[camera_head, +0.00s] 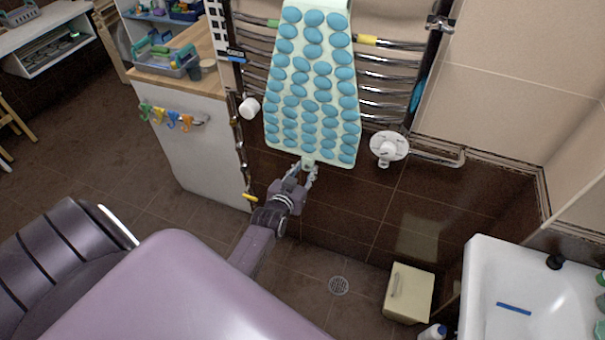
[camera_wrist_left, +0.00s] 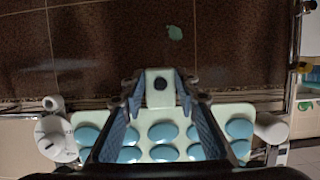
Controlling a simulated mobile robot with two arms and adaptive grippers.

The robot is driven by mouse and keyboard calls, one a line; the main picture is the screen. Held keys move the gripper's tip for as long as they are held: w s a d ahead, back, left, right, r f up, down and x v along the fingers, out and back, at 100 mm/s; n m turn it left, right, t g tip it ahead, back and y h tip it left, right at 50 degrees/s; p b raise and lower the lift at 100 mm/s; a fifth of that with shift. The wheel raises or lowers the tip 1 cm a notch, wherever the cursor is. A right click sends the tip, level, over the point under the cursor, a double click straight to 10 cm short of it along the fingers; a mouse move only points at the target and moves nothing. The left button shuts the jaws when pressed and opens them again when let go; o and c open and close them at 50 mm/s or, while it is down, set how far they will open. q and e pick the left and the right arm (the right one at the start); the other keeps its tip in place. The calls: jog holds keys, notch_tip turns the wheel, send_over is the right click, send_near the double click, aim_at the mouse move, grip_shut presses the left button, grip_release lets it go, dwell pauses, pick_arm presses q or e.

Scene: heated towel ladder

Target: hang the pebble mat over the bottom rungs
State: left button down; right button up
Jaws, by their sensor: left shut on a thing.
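The pebble mat (camera_head: 312,95) is a pale green strip with rows of blue oval pebbles. It hangs in front of the rungs of the heated towel ladder (camera_head: 390,88), and its upper part runs toward the picture's top edge. My left gripper (camera_head: 307,168) is below the mat's lower edge and shut on the small tab there. In the left wrist view the tab (camera_wrist_left: 159,86) shows between the fingers of my left gripper (camera_wrist_left: 160,97), with the mat's pebbles (camera_wrist_left: 163,131) behind it. The mat hides the middle of the rungs. My right gripper is out of view.
A white valve (camera_head: 388,148) sticks out at the ladder's lower right, and a white knob (camera_head: 249,108) at its left. A white cabinet (camera_head: 195,145) stands left. A cream box (camera_head: 408,293) and a white basin (camera_head: 530,295) are at lower right. The floor around the drain (camera_head: 339,286) is clear.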

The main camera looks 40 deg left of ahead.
pick_arm(q)
jog(key=shift+w+a+r+b, duration=0.1)
jog(key=shift+w+a+b, duration=0.15)
jog(key=shift+w, duration=0.4)
jog(key=shift+w+a+r+b, duration=0.1)
jog(key=shift+w+b, duration=0.1)
jog(key=shift+w, duration=0.4)
notch_tip(320, 180, down, 7)
jog(key=b, duration=0.5)
jog(key=shift+f, duration=0.2)
jog(key=c, duration=1.5)
grip_release()
jog(key=shift+s, duration=0.1)
jog(key=shift+o, duration=0.5)
jog(key=shift+s+d+f, duration=0.1)
jog(key=shift+f, duration=0.15)
jog(key=shift+r, duration=0.15)
